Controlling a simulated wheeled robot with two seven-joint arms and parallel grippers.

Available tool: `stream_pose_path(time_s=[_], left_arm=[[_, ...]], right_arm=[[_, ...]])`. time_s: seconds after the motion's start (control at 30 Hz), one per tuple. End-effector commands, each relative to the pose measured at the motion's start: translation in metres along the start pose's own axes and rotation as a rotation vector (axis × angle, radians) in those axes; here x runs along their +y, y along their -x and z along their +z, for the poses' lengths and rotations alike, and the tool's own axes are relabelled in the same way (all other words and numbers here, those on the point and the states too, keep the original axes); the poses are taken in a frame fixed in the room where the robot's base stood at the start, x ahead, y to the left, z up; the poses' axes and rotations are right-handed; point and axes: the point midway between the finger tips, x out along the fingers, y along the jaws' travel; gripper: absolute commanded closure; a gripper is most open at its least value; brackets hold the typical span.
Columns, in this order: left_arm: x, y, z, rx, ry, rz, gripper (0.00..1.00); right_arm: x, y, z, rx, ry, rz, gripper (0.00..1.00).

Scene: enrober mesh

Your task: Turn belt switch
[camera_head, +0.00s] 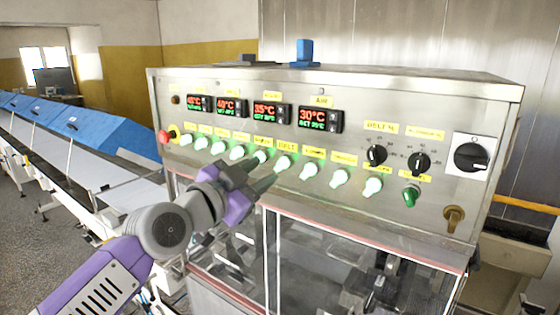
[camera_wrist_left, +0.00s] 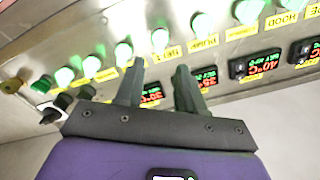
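The steel control panel (camera_head: 225,104) carries a row of green-lit switches with yellow labels. The switch under the label that reads BELT (camera_head: 284,162) is a pale green knob near the middle of the row. It also shows in the left wrist view, where the BELT switch (camera_wrist_left: 160,38) lies beyond and between the fingertips. My left gripper (camera_head: 265,170) is in front of the panel, just below and left of that switch. Its two fingers are apart with nothing between them, and in the left wrist view the gripper (camera_wrist_left: 160,66) is open too. Contact with the switch cannot be seen. My right gripper is not in view.
Neighbouring lit switches (camera_head: 310,171) stand close on both sides. Red temperature displays (camera_head: 320,119) are above, black rotary knobs (camera_head: 419,162) and a large black switch (camera_head: 471,157) to the right. A red button (camera_head: 164,136) is at the left end. Clear doors (camera_head: 320,265) are below.

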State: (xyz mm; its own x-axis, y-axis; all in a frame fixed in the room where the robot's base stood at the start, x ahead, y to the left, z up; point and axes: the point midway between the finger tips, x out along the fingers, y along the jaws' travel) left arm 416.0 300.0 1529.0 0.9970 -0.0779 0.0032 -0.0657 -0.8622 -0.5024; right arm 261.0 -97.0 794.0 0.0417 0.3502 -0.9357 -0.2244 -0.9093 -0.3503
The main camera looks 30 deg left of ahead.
Motion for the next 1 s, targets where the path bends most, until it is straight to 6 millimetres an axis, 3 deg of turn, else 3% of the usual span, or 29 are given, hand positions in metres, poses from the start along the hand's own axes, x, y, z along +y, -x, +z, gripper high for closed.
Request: stream_pose_path(time_s=[0.2, 0.4, 0.77, 1.0], left_arm=[[0.001, -0.038, 0.000, -0.004, 0.002, 0.004, 0.62], [0.001, -0.061, 0.000, -0.002, 0.003, 0.002, 0.62], [0.001, -0.066, 0.001, -0.003, 0.002, 0.000, 0.62], [0.001, -0.066, 0.001, -0.003, 0.003, 0.000, 0.98]], right_arm=[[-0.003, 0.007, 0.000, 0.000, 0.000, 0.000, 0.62], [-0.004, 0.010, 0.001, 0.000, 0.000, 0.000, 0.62], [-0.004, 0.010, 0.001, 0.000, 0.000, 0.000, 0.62], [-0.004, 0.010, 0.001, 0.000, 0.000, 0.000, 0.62]])
